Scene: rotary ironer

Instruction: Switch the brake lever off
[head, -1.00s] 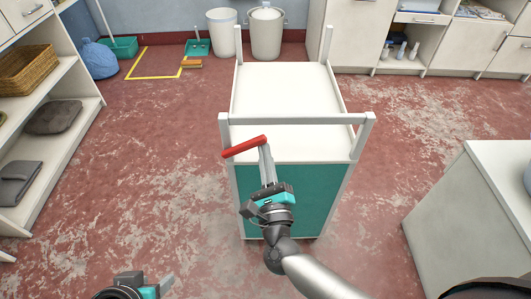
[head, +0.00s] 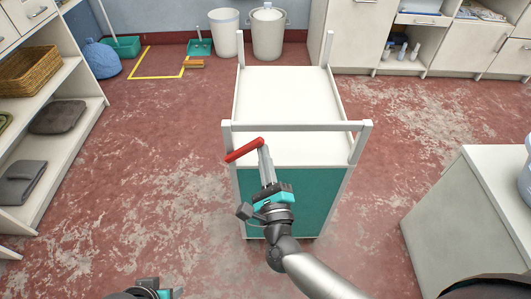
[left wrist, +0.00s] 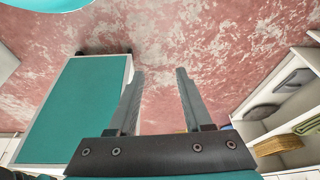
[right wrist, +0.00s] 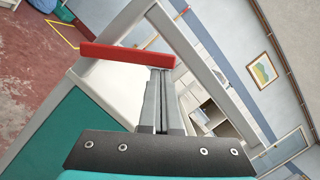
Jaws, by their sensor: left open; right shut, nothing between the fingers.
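The red brake lever (head: 243,150) sits at the near left corner of the white and teal cart (head: 295,195), just below its handle bar. It slants up to the right in the head view. My right gripper (head: 265,152) is shut and empty, with its fingertips at the lever's right end. In the right wrist view the red lever (right wrist: 127,56) crosses just beyond the closed fingertips (right wrist: 160,72); whether they touch it I cannot tell. My left gripper (left wrist: 158,75) is open and empty over the floor, and only partly shows at the bottom of the head view.
Shelves (head: 60,140) with a basket (head: 28,68) and folded cloths stand on the left. A white counter (head: 450,235) stands at the right. Bins (head: 268,35) and cabinets line the back. Red floor is clear on both sides of the cart.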

